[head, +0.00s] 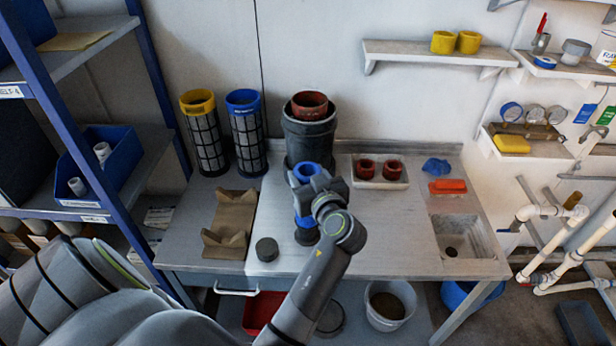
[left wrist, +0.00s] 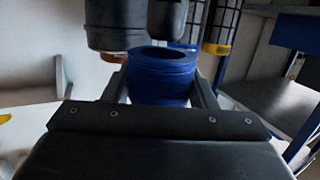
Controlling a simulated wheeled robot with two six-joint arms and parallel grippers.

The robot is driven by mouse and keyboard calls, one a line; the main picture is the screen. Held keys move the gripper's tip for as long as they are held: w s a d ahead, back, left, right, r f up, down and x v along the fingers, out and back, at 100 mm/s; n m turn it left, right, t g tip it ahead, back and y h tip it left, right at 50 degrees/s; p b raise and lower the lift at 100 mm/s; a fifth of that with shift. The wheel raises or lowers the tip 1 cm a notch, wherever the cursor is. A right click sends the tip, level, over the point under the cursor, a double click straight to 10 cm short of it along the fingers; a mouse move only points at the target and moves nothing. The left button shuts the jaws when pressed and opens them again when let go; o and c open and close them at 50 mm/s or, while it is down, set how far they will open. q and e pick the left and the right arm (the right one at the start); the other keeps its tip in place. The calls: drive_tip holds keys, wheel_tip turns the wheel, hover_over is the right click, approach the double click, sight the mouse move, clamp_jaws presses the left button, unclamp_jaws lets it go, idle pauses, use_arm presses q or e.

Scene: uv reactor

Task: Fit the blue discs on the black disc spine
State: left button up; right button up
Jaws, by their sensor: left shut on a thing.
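My left gripper (head: 318,188) is shut on the blue discs (head: 303,170), a ribbed hollow stack held above the bench's middle. In the left wrist view, the stack (left wrist: 163,78) sits between both fingers with its open end showing. A black part (head: 307,238) shows just under the blue stack in the head view; it may be the black disc spine. The gripper hides much of it, and I cannot tell whether it touches the discs. My right gripper is not in view.
A black housing (head: 309,138) with a red-brown ring stands behind the gripper. Yellow-topped (head: 204,135) and blue-topped (head: 246,135) mesh cylinders stand left of it. A brown cradle (head: 230,222) and black puck (head: 266,250) lie left. The bench's right-middle is clear before the sink (head: 462,238).

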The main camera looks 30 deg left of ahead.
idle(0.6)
use_arm(q)
drive_tip(key=shift+b, duration=0.5)
idle(0.6)
drive_tip(key=shift+f, duration=0.2)
drive_tip(key=shift+f+b, duration=3.95)
drive_tip(key=shift+b, duration=0.25)
drive_tip(key=o, duration=1.1)
drive_tip(key=shift+c, duration=0.2)
